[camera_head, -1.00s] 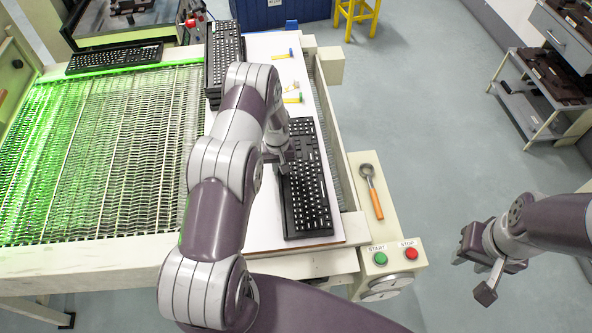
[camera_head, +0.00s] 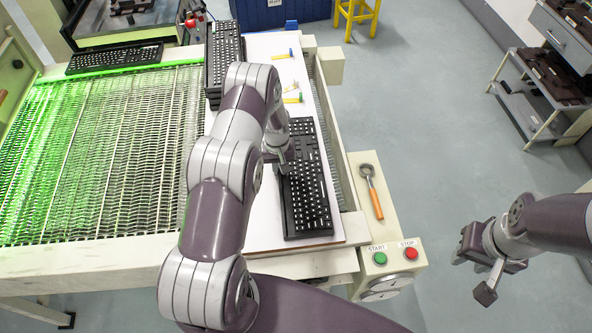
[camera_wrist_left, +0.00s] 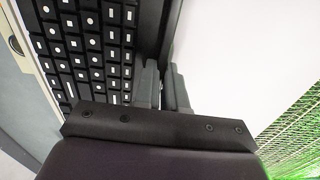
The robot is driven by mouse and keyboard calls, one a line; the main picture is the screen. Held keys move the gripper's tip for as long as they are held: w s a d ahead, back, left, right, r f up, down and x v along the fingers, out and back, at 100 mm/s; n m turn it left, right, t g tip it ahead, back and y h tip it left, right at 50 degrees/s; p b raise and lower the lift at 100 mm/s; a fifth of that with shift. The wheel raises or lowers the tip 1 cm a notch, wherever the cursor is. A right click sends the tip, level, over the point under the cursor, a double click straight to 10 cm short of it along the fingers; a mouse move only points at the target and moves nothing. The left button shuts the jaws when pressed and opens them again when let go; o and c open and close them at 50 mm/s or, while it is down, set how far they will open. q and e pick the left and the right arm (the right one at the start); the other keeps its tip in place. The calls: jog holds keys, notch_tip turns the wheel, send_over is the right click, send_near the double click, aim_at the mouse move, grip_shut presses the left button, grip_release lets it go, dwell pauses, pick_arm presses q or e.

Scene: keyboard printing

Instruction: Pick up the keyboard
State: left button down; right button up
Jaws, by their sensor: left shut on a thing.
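A black keyboard (camera_head: 306,190) with white-marked keys lies on the white board, to the right of my left arm in the head view. It also fills the upper left of the left wrist view (camera_wrist_left: 88,45). My left gripper (camera_head: 284,166) is at the keyboard's left long edge, partly hidden by its own arm. In the wrist view its fingers (camera_wrist_left: 165,85) are close together on that edge, shut on the keyboard. My right gripper (camera_head: 474,265) hangs over the floor at the right, away from the keyboard; its fingers are too unclear to tell their opening.
A stack of black keyboards (camera_head: 222,62) stands behind my left arm. Small brushes (camera_head: 292,99) lie on the board. An orange-handled tool (camera_head: 372,190) and green and red buttons (camera_head: 380,258) are at the right edge.

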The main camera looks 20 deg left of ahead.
pick_arm(q)
jog(key=shift+r, duration=0.15)
jog(key=shift+w+r, duration=0.1)
jog(key=shift+r, duration=0.25)
notch_tip(320, 180, up, 9)
jog(key=b, duration=0.2)
jog(key=shift+b, duration=0.3)
jog(key=c, duration=1.8)
grip_release()
jog(key=shift+a, duration=0.1)
grip_shut()
